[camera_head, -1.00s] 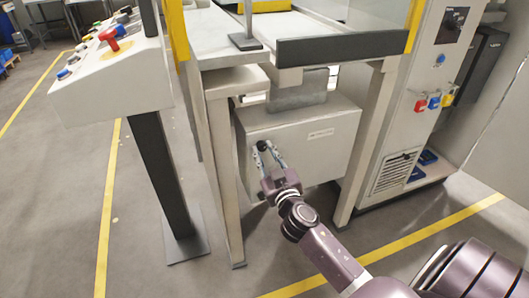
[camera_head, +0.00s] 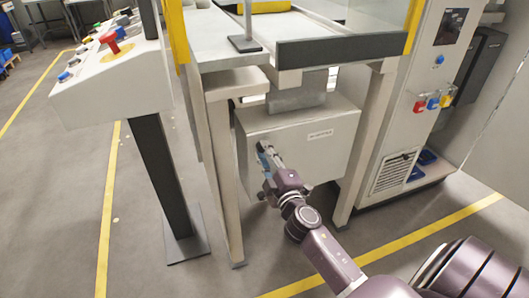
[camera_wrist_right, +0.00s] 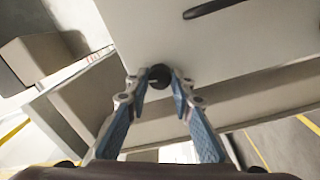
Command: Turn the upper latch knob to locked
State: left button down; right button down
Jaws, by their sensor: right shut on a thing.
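A grey metal box (camera_head: 318,150) with a small label hangs under the machine frame. My right gripper (camera_head: 263,147) reaches the upper left of its front face. In the right wrist view, the black round latch knob (camera_wrist_right: 159,76) sits on the pale door between the blue-padded fingertips of that gripper (camera_wrist_right: 160,82). The fingers are shut on the knob, one on each side. In the head view the fingers hide the knob, and its locked or unlocked position cannot be read. My left gripper is not in view.
A dark handle (camera_wrist_right: 212,6) lies on the door near the knob. Frame legs (camera_head: 222,180) (camera_head: 367,150) stand either side of the box. A control console (camera_head: 110,75) is at left, a cabinet (camera_head: 410,110) at right. Floor in front is open.

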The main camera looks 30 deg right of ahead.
jog(key=shift+n, duration=1.2)
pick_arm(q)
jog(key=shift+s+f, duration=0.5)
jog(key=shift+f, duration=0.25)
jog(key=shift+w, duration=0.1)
pick_arm(e)
jog(key=c, duration=1.7)
grip_release()
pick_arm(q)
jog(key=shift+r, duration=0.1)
pick_arm(e)
jog(key=shift+o, duration=0.2)
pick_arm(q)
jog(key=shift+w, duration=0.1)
pick_arm(e)
jog(key=v, duration=1.2)
